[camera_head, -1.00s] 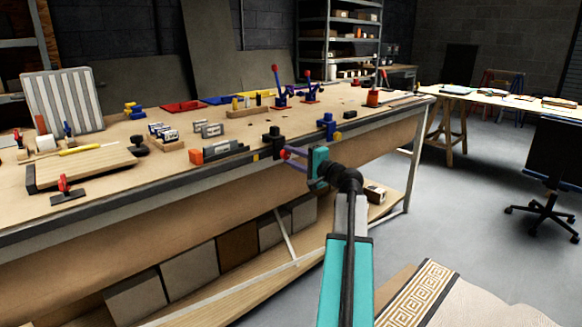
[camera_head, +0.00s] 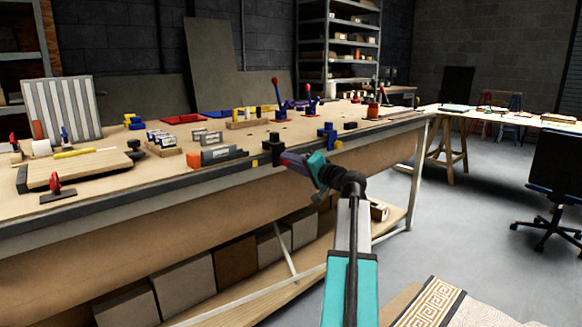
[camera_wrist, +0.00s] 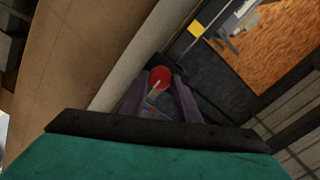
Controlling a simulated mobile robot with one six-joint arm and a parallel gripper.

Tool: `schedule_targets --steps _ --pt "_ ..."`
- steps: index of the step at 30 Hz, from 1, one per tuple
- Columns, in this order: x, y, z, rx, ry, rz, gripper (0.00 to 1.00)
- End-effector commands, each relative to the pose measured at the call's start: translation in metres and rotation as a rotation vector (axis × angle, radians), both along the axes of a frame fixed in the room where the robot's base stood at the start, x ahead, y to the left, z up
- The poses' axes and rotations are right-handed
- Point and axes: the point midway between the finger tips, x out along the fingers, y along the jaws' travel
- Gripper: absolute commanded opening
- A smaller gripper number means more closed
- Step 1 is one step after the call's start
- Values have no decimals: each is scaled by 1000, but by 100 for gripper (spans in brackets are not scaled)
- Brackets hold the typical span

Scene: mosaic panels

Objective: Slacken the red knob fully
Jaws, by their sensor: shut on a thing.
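The red knob (camera_wrist: 160,76) shows in the wrist view as a round red disc with a pale bar across it. It sits between the tips of my gripper's two purple fingers (camera_wrist: 159,88), which are shut on it. In the head view my gripper (camera_head: 285,159) reaches the bench's front edge at a black clamp body (camera_head: 274,142).
A blue clamp (camera_head: 327,136) is on the bench edge just right of my gripper. A grey-and-orange block (camera_head: 216,155) lies to the left. Red-handled toggle clamps (camera_head: 281,106) stand farther back.

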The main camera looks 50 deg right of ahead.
Motion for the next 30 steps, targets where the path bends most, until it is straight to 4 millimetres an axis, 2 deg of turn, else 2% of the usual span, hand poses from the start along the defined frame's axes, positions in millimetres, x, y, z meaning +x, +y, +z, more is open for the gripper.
schedule_targets --steps 10,11,13,14,24,30 --pt "0 0 0 -6 1 -1 7" --pt "0 0 0 -5 1 -1 34" --pt "0 0 0 -5 1 -1 46" --pt "0 0 0 -5 1 -1 48" --pt "-1 0 0 -3 1 -1 48" --pt "-11 1 0 -3 1 -1 48"
